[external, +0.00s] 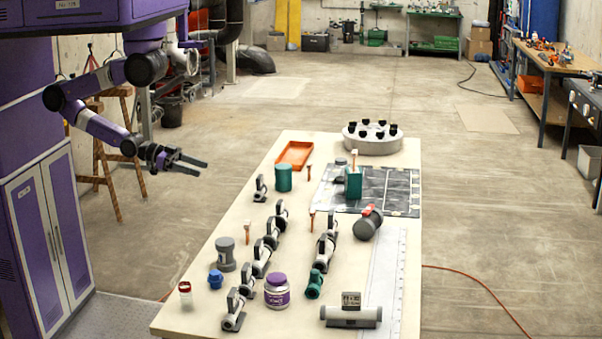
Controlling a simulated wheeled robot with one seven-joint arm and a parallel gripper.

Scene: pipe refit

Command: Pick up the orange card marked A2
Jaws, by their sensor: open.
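I cannot make out a card marked A2; no A2 lettering is readable in the external view. Several small, thin orange-brown pieces stand on the table: one near the tray (309,172), one mid-table (312,217), one at the left (247,232), and one by the green block (353,157). Whether any of them is the card is too small to tell. My gripper (203,167) is open and empty, in the air left of the table, fingers pointing right.
The long pale table (215,262) holds several pipe fittings, an orange tray (279,164), a dark mat (400,188), a round grey holder (372,147), a purple-lidded jar (277,293) and a long ruler (385,270). Open floor lies between my gripper and the table.

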